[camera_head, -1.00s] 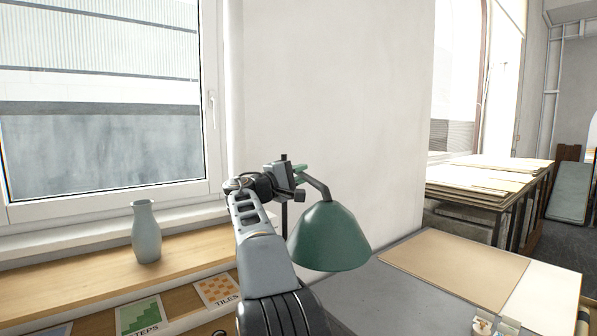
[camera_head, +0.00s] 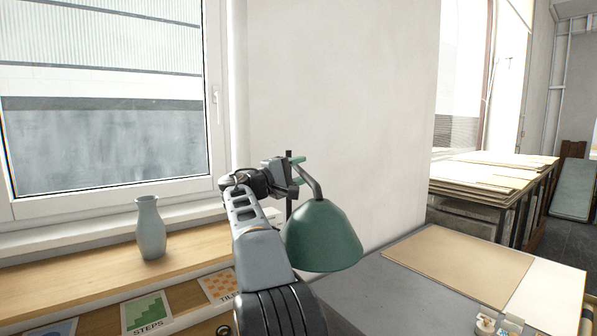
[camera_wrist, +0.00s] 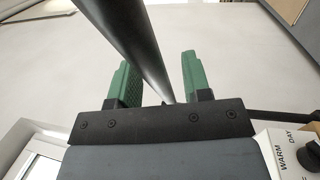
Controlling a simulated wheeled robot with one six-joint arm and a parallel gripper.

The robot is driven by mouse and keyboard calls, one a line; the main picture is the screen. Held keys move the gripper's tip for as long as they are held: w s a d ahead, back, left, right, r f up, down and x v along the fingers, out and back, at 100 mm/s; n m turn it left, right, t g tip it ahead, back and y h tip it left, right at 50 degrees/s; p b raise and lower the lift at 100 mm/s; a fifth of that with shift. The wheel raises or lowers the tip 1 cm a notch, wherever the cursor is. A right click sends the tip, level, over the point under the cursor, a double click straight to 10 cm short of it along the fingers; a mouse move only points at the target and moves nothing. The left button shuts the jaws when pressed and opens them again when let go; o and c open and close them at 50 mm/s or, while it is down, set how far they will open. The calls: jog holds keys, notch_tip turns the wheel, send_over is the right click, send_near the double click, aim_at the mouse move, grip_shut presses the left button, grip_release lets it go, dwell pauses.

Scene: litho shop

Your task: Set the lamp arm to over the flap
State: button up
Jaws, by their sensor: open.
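The lamp has a green shade (camera_head: 322,240) on a dark curved lamp arm (camera_head: 311,182), in the middle of the head view. A thin upright post (camera_head: 288,206) shows beside it. My gripper (camera_head: 297,172) is at the upper end of the lamp arm. In the wrist view my gripper (camera_wrist: 157,62) is open, with its two green fingers apart on either side of a dark rod (camera_wrist: 130,40). I cannot tell whether a finger touches the rod. I cannot make out which part of the grey table (camera_head: 372,290) is the flap.
A tan sheet (camera_head: 455,265) lies on the grey table, right of the shade. A grey vase (camera_head: 150,230) stands on the wooden sill at left, above cards such as STEPS (camera_head: 147,313). A white panel marked WARM and DAY (camera_wrist: 298,150) shows at the wrist view's lower right.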

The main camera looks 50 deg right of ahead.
jog(key=b+v, duration=0.3)
jog(key=v, duration=1)
jog(key=shift+w+a+f+b, duration=0.15)
jog(key=shift+a+f+b, duration=0.05)
jog(key=shift+a+b, duration=0.15)
jog(key=shift+c, duration=0.2)
